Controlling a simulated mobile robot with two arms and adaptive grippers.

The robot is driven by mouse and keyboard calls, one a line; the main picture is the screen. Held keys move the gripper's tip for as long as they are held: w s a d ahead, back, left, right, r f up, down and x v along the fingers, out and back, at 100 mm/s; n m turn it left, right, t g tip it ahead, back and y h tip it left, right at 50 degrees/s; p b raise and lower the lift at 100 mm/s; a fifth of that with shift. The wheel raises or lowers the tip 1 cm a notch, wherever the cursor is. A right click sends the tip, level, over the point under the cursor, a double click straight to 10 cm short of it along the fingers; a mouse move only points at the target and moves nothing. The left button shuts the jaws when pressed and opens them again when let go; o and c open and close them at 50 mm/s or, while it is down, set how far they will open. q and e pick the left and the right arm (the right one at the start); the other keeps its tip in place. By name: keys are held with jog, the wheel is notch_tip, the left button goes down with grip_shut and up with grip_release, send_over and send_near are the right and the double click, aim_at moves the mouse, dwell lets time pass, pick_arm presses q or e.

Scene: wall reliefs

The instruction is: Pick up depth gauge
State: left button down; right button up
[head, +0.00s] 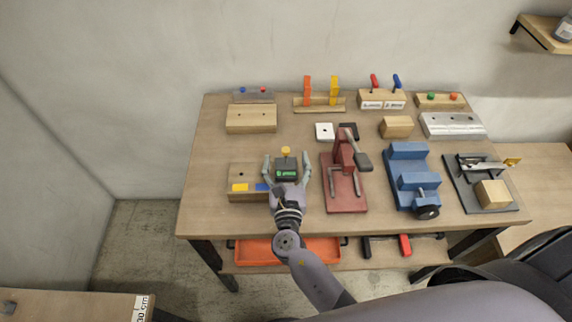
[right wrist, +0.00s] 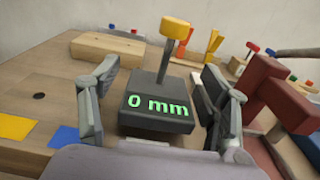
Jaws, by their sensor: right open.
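The depth gauge (head: 286,171) is a dark block with a green readout and a yellow knob on a thin stem. It stands upright on the workbench. In the right wrist view the gauge (right wrist: 158,105) reads "0 mm", and its yellow knob (right wrist: 176,28) rises above it. My right gripper (head: 287,168) is open, with one finger on each side of the gauge. In the right wrist view a gap shows between the gauge and each finger of the gripper (right wrist: 160,78). My left gripper is not in view.
A wooden block with yellow and blue patches (head: 243,171) is close on the left. A red clamp fixture (head: 345,190) stands close on the right, then a blue vise (head: 411,180). Another wooden block (head: 251,119) lies behind. An orange tray (head: 330,249) is under the workbench (head: 208,180).

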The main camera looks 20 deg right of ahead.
jog(key=shift+c, duration=0.4)
jog(key=shift+c, duration=0.7)
jog(key=shift+r, duration=0.1)
jog(key=c, duration=1.2)
notch_tip(320, 180, up, 10)
jog(key=p, duration=0.9)
jog(key=s+d+f+n+y+b, duration=0.15)
jog(key=s+d+f+b, duration=0.25)
jog(key=s+b, duration=0.4)
jog(key=s+r+y+b, duration=0.1)
jog(key=s+b, duration=0.1)
jog(key=s+r+n+y+b, duration=0.1)
jog(key=s, duration=0.1)
jog(key=s+r+y+b, duration=0.1)
jog(key=s+b, duration=0.1)
jog(key=shift+s+n+t+y+b, duration=0.15)
jog(key=shift+n+t+y+b, duration=0.1)
jog(key=shift+n+t+b, duration=0.1)
